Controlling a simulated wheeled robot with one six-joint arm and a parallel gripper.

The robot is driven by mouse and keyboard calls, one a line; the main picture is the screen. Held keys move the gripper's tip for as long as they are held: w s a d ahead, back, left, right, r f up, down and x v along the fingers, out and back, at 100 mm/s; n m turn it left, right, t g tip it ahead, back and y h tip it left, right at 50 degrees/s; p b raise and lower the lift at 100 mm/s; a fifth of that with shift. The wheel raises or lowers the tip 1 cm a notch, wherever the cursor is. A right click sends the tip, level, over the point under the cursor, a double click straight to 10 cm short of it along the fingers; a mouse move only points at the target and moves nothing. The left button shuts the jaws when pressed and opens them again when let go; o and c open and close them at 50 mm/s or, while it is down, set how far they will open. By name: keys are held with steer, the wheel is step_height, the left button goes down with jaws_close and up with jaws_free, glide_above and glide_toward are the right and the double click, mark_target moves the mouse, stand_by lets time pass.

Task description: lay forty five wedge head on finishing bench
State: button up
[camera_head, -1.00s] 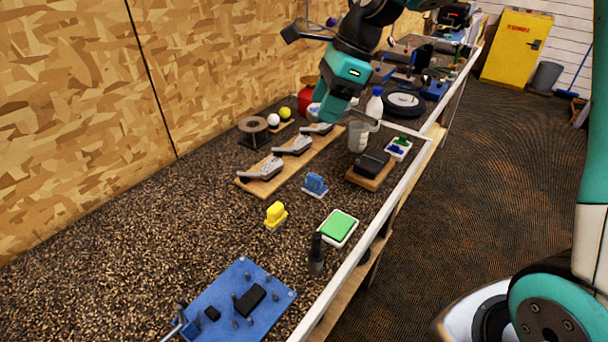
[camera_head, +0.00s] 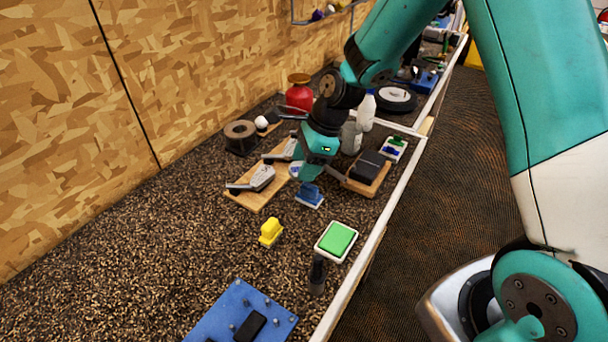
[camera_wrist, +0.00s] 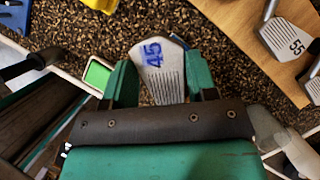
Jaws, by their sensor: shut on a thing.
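My gripper (camera_wrist: 160,88) is shut on the forty five wedge head (camera_wrist: 158,70), a grey grooved head with a blue 45 on its face, between its two green fingers. In the head view my gripper (camera_head: 303,174) is over the speckled bench top (camera_head: 210,225), at the right edge of the wooden board (camera_head: 240,195) and close to the blue block (camera_head: 310,195). I cannot tell whether the held head touches anything. A wedge head marked 55 (camera_wrist: 288,42) lies on the board in the wrist view. Two grey heads show on the board in the head view.
A yellow block (camera_head: 271,231), a green pad (camera_head: 337,240), a black bottle (camera_head: 317,274) and a blue fixture (camera_head: 240,315) stand nearer. A black box on a wooden block (camera_head: 368,172) is to the right.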

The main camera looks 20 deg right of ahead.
steer(key=shift+f+p, duration=0.35)
steer(key=shift+f, duration=1.9)
steer(key=shift+f, duration=0.4)
steer(key=o, duration=0.9)
steer(key=shift+s+d+f, duration=0.1)
steer(key=shift+s, duration=0.05)
